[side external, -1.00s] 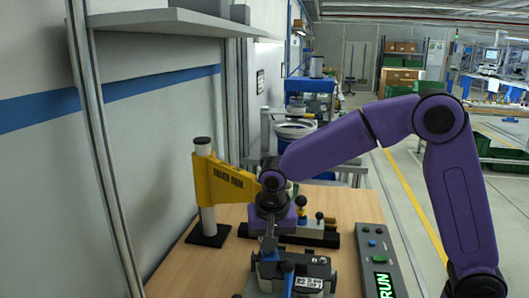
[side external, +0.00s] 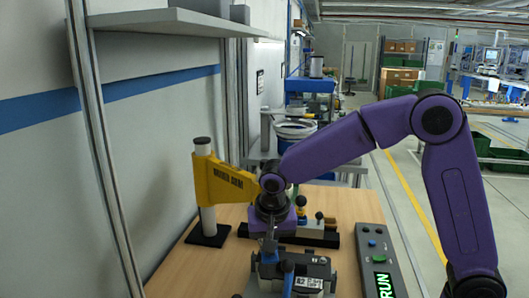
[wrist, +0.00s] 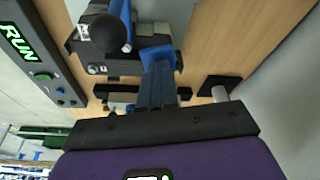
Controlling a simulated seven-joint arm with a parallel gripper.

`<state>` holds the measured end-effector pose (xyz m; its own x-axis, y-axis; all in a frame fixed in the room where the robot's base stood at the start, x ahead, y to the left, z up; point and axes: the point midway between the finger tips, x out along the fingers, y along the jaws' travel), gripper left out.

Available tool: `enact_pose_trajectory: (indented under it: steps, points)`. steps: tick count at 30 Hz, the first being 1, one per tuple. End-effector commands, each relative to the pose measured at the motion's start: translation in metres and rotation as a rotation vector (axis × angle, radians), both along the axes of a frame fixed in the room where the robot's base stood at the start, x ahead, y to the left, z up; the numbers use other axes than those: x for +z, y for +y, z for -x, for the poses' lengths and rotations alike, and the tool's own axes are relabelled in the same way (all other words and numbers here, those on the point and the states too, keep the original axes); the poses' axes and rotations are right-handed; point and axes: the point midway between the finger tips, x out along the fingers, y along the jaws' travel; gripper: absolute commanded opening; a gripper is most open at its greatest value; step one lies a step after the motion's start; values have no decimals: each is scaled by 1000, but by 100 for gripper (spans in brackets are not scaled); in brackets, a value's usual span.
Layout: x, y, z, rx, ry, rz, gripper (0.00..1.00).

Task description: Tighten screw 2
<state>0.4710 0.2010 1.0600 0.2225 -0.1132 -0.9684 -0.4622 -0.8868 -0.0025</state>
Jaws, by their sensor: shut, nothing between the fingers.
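A dark grey fixture (side external: 318,270) with a white label reading like "A2" sits at the front of the wooden table. It also shows at the top of the wrist view (wrist: 85,50), with a black ball knob and a blue lever on it. My gripper (side external: 268,247) points down beside the fixture's back left part in the side view. Its fingers (wrist: 157,65) are closed together with nothing between them, and they reach toward the fixture's edge and a blue part. I cannot make out screw 2 or tell whether the fingertips touch anything.
A yellow arm on a white post (side external: 207,190) stands at the left behind my gripper. A black rail with small knobbed parts (side external: 318,240) lies behind the fixture. A grey control box (side external: 381,260) with a green "RUN" display is at the right. Bare table (side external: 205,272) shows at left.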

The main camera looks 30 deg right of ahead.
Motion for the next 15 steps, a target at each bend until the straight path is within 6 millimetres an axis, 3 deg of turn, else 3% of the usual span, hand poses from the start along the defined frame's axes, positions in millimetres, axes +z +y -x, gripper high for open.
enact_pose_trajectory:
  steps: [15]
  points:
    - [-2, -1, 2, -1, 11, 6, 0]
